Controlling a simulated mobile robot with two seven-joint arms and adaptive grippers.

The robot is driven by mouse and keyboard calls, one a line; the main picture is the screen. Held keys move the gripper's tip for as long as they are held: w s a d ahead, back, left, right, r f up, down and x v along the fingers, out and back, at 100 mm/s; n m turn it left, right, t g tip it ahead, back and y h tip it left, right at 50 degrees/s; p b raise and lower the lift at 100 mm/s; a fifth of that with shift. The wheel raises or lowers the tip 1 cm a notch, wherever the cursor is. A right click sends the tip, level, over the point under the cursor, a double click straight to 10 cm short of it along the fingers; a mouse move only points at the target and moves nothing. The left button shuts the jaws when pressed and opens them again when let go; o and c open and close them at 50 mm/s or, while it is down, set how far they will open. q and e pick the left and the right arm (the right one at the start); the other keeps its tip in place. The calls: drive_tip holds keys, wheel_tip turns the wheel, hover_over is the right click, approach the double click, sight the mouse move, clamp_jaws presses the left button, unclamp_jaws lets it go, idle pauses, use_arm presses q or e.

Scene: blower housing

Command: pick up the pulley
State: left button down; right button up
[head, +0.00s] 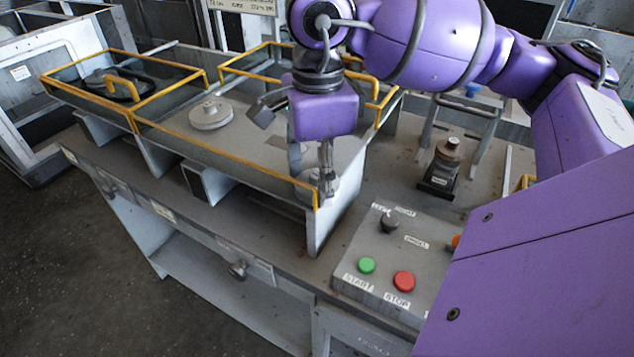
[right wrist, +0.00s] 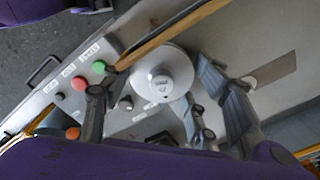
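A pale grey round pulley (right wrist: 172,62) with a raised hub lies in the right wrist view between the fingers of my right gripper (right wrist: 150,105). In the head view the right gripper (head: 312,172) points down over the front right corner of the yellow-railed tray. The pulley (head: 345,184) is partly hidden there behind the finger. Whether a finger touches it, I cannot tell. A similar pale disc with a stepped hub (head: 210,114) lies further left in the tray. My left gripper is not in view.
Yellow rails (head: 255,168) edge the tray close to the right gripper. A control box (head: 385,270) with green and red buttons stands at the front right. A dark motor-like part (head: 442,165) stands behind it. Another railed bay (head: 125,85) lies at the left.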

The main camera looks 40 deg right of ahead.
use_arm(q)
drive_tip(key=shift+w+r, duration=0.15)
use_arm(e)
drive_tip(key=c, duration=0.6)
